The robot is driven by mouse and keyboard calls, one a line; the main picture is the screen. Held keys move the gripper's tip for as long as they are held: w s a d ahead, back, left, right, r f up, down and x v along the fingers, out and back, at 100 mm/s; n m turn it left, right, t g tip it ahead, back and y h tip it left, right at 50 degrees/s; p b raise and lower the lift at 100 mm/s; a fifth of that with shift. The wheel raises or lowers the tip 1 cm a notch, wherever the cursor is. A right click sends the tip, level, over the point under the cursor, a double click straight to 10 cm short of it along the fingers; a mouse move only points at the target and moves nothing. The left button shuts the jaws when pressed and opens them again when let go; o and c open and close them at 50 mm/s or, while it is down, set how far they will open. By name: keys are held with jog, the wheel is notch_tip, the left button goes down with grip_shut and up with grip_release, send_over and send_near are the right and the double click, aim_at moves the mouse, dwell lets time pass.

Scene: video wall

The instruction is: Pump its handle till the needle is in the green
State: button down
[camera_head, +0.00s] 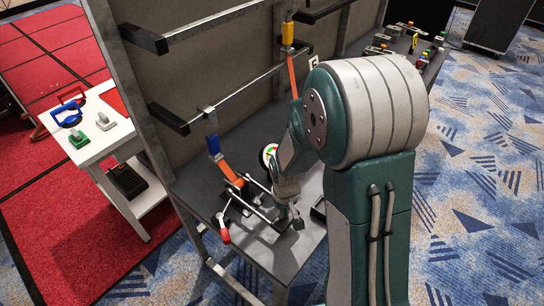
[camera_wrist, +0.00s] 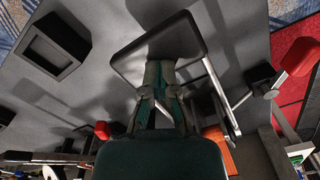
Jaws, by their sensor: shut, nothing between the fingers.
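A round white dial (camera_head: 268,153) with green and red on it stands on the grey bench, partly hidden by my arm; its needle is too small to read. Metal rods (camera_head: 258,211) of the pump run from beside it towards my gripper (camera_head: 293,217), low over the bench. In the wrist view a black plate (camera_wrist: 187,38), which looks like the pump's handle or pedal, joins these rods. My gripper (camera_wrist: 158,68) is shut and empty, its fingertips at the plate's near edge; whether they touch cannot be told.
A red-gripped lever (camera_head: 222,228) stands at the bench's front left edge. A black block (camera_wrist: 55,46) lies beside the plate. A white side table (camera_head: 100,130) stands at left; carpet is open at right.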

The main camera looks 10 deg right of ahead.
jog(key=shift+f, duration=1.45)
jog(key=shift+r, duration=5.4)
jog(key=shift+r, duration=0.1)
jog(key=s+r+t, duration=0.2)
jog(key=s+r, duration=0.5)
jog(key=r, duration=0.2)
jog(key=s+r+m+t, duration=0.1)
jog(key=s+r+t, duration=0.2)
jog(key=s+r, duration=0.4)
notch_tip(320, 180, up, 3)
jog(key=shift+d+t, duration=0.3)
jog(key=shift+d, duration=0.15)
